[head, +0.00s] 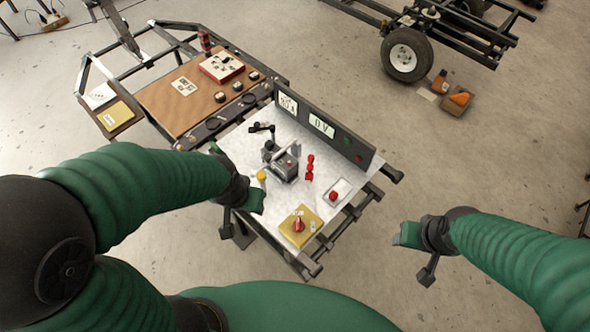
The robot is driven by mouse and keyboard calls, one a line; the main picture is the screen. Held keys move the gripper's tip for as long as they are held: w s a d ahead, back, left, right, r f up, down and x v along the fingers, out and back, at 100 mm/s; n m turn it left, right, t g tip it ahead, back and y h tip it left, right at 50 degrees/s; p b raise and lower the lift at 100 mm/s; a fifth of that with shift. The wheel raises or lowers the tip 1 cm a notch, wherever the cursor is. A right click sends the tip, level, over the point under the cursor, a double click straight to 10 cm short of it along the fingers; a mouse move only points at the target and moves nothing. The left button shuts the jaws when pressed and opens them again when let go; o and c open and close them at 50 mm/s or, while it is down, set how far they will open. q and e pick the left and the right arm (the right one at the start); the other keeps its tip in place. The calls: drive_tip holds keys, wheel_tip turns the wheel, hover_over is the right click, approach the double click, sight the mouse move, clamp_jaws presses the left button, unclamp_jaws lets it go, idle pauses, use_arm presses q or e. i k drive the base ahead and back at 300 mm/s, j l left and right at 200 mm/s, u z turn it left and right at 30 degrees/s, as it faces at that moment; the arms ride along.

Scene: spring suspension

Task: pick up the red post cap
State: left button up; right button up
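Several small red pieces are on the light work surface, and I cannot tell for sure which is the post cap. A red knob-like piece (333,196) sits on a small pale tray (343,188). A red waisted piece (310,168) is beside the grey device. Another red knob (298,225) is on a yellow box (312,214) at the near edge. My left gripper (238,176) is at the surface's left edge, its green tips apart, holding nothing visible. My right gripper (407,235) hangs right of the table, away from the red pieces; its finger gap is unclear.
A grey device (284,166) with a black arm stands mid-surface, beside a yellow piece (261,175). An upright panel (340,135) with dials closes the back. A brown board (183,98) with a red box lies behind left. Open floor lies right of the table.

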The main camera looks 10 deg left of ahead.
sight(333, 194)
drive_tip(key=i+l+u, duration=0.15)
drive_tip(key=l, duration=0.2)
drive_tip(key=i+l+u, duration=0.1)
drive_tip(key=i+l, duration=0.15)
drive_tip(key=i+l+u, duration=0.15)
drive_tip(key=l, duration=0.35)
drive_tip(key=u, duration=1.45)
